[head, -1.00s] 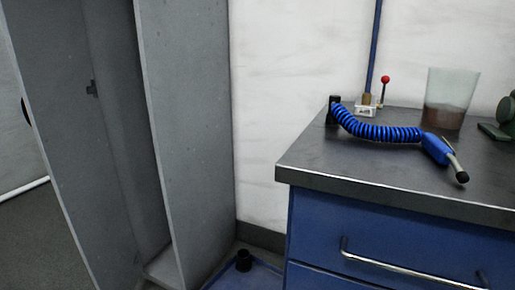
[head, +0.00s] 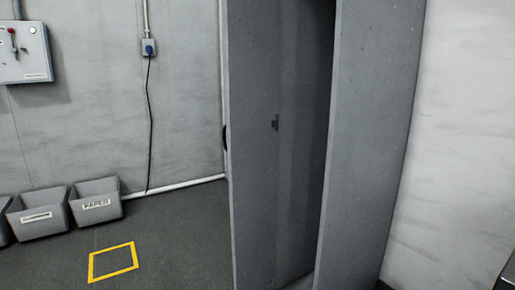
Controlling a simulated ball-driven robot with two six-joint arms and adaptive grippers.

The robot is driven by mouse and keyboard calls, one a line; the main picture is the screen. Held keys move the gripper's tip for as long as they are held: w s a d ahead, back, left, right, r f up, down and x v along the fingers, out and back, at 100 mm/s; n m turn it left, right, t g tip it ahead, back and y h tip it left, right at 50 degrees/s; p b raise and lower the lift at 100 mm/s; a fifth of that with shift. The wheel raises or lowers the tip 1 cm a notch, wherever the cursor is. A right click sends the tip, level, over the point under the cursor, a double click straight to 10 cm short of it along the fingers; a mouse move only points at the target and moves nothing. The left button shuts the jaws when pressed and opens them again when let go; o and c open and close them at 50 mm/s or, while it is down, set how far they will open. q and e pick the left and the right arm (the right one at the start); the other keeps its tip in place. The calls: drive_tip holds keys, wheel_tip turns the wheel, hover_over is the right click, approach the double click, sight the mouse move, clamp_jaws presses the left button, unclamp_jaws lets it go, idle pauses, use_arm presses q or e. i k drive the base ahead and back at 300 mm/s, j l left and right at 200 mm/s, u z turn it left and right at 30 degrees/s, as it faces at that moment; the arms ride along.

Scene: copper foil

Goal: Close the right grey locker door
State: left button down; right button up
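The grey locker (head: 370,150) stands right of centre in the head view, its tall side panel facing me. Its grey door (head: 252,170) stands open to the left of the dark interior. A black handle (head: 225,138) shows at the door's left edge, and a small dark latch-like fitting (head: 275,123) shows to the right of it. The locker's top and the lower end of the door are outside the frame. Neither of my grippers is in view.
Grey bins (head: 96,203), one labelled PAPER, stand along the left wall. A yellow floor square (head: 113,262) lies before them. A control box (head: 24,52) and a socket with cable (head: 149,47) are on the wall. The floor left of the door is clear.

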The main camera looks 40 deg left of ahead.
sight(252, 36)
drive_tip(key=i+j+z, duration=0.3)
drive_tip(key=j, duration=1.65)
drive_tip(key=j+z, duration=0.3)
drive_tip(key=j, duration=1.65)
